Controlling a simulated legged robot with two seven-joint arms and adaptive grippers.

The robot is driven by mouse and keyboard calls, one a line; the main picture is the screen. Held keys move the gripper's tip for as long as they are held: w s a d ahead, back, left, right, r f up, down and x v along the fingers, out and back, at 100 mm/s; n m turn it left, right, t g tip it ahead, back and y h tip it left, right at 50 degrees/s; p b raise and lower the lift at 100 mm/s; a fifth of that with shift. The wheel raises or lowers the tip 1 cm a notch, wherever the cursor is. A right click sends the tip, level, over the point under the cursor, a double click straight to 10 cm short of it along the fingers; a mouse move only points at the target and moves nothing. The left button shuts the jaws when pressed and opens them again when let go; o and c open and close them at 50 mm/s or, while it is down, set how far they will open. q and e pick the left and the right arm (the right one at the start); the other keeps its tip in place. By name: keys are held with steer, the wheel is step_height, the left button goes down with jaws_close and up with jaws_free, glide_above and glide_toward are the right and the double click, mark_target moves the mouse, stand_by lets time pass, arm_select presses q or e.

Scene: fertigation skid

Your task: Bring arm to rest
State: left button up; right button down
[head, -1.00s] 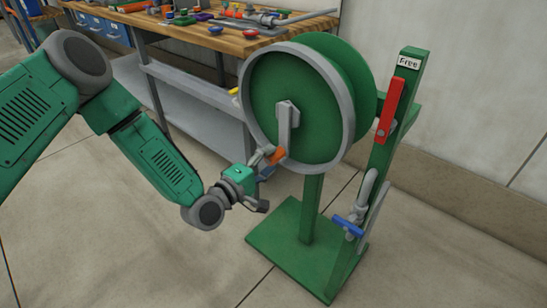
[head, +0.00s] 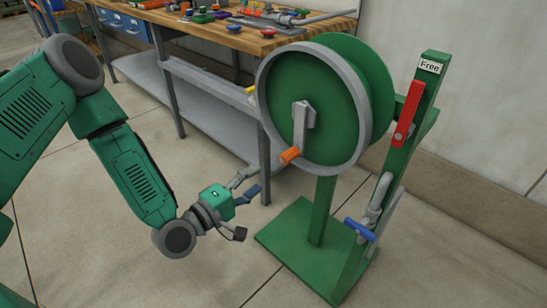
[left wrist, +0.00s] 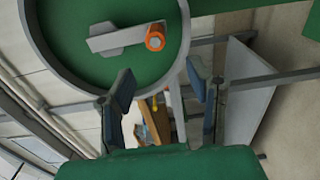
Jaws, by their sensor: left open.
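My left arm (head: 145,185) comes in from the left, bent, with its wrist low in front of the reel. My left gripper (head: 250,196) is open and empty, its fingers spread below and to the left of the orange crank handle (head: 290,155), apart from it. In the left wrist view the open fingers (left wrist: 160,82) frame a gap, and the orange handle (left wrist: 155,38) shows beyond them on its grey crank arm (left wrist: 118,38). The green reel (head: 275,112) with a grey rim stands upright, crank pointing down. My right gripper is not in view.
A green stand (head: 312,222) carries the reel. Its post has a red lever (head: 407,112), a "Free" label (head: 430,66) and a blue-handled valve (head: 360,229). A workbench (head: 240,38) with tools and a lower shelf stands behind. Floor at lower left is open.

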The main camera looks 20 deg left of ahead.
arm_select(q)
steer(key=s+d+f+m+g+y+p, duration=0.1)
steer(key=s+d+f+m+g+p, duration=0.35)
steer(key=s+f+m+g, duration=0.7)
steer(key=s+a+m+g+y+p, duration=0.1)
steer(key=s+a+g+y, duration=0.1)
steer(key=s, duration=0.5)
steer(key=s+a+r+m+g+y+p, duration=0.1)
steer(key=s+a+m+g+y, duration=0.1)
steer(key=s+a, duration=0.3)
steer(key=s+g+y, duration=0.1)
steer(key=s, duration=0.2)
steer(key=shift+s+a, duration=0.15)
steer(key=shift+a, duration=0.15)
steer(key=shift+d, duration=0.15)
